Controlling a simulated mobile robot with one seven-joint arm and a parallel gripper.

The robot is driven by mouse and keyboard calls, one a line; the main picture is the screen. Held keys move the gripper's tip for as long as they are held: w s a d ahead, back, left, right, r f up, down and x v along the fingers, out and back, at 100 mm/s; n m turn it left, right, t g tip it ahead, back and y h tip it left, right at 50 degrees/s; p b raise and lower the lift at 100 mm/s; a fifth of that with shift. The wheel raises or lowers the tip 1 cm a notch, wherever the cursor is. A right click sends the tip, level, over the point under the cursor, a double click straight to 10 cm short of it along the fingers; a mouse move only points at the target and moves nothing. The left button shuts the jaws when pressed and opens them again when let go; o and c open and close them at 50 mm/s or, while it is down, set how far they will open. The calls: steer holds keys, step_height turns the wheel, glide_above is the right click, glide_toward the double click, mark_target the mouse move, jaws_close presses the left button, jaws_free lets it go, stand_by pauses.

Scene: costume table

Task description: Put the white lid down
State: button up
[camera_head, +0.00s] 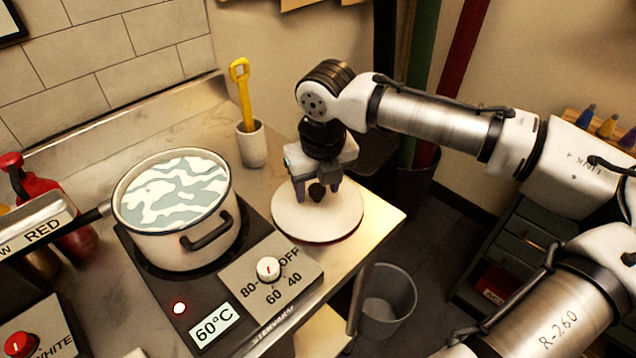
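The white lid (290,219) is a round disc with a small dark knob (317,193) at its middle. It appears to lie flat on the counter, right of the pot and close to the counter's right edge. My gripper (317,190) points down over the lid. Its two fingers stand apart, one on each side of the knob, and seem to leave a small gap to it. The gripper's body hides the far part of the lid.
A white pot (180,245) of pale, streaked liquid stands on the hotplate (190,312), left of the lid. A cup (252,148) with a yellow tool (242,95) stands behind. A grey bin (388,300) is below the counter's right edge.

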mark_target(322, 208)
steer(key=shift+r, duration=0.15)
step_height(322, 208, up, 12)
steer(key=s, duration=0.1)
steer(key=shift+s+d, duration=0.3)
steer(key=shift+d, duration=0.05)
stand_by(0.4)
